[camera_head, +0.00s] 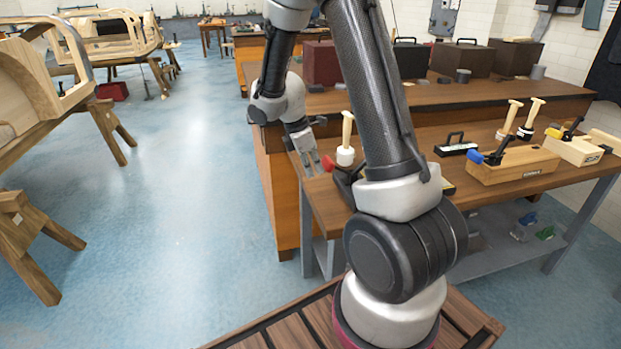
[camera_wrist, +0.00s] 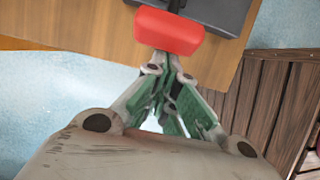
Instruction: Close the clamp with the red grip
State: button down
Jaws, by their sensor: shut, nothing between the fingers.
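The red grip (camera_wrist: 168,32) of a clamp shows large in the wrist view, just beyond my fingertips. I cannot tell whether they touch it. My gripper (camera_wrist: 164,72) has its green-padded fingers drawn together, with nothing between them. A dark part of the clamp (camera_wrist: 215,12) lies behind the grip, mostly out of frame. In the head view, the red grip (camera_head: 328,163) is a small patch at the table's left end, right of my gripper (camera_head: 311,166). My arm hides much of the clamp there.
A white-headed mallet (camera_head: 345,156) stands close to the red grip. The wooden table (camera_head: 318,200) also holds a wooden block with a blue-gripped clamp (camera_head: 475,156) and another with a yellow-gripped clamp (camera_head: 553,133). Open blue floor (camera_head: 190,200) lies to the left.

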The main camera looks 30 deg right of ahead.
aim_at(338, 168)
jog(key=d+r+y, duration=0.1)
jog(key=r+y, duration=0.1)
jog(key=d+r+t+y, duration=0.1)
jog(key=d+r+y, duration=0.1)
jog(key=s+d+r+y, duration=0.1)
jog(key=r, duration=0.1)
jog(key=shift+s+d+t+y, duration=0.1)
jog(key=shift+d+t+y, duration=0.25)
jog(key=shift+t+y, duration=0.05)
jog(key=shift+s+d+r+y, duration=0.25)
jog(key=shift+d+r+y, duration=0.3)
jog(key=shift+d+y, duration=0.25)
jog(key=shift+s+d+r, duration=0.15)
jog(key=shift+d+r, duration=0.1)
jog(key=shift+d, duration=0.35)
